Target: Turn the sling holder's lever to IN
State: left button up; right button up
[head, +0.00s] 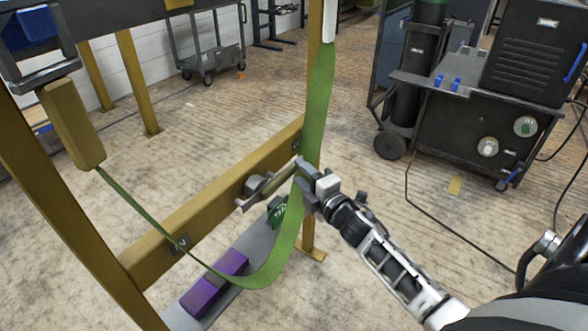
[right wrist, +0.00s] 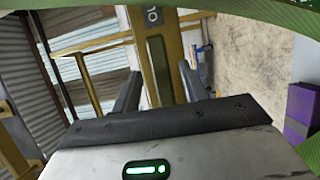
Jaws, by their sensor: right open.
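In the right wrist view my right gripper (right wrist: 160,92) is open. Its two dark fingers stand on either side of a yellow bar (right wrist: 156,45) with a dark green inset and partly cut-off lettering. The lever's marked position cannot be read. My left gripper is not in view.
The sling loops low toward a yellow block (head: 72,122) at left. A dark machine cart (head: 465,125) stands at right, with open floor between.

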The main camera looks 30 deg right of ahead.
aim_at(296, 169)
jog(key=shift+w, duration=2.05)
grip_shut()
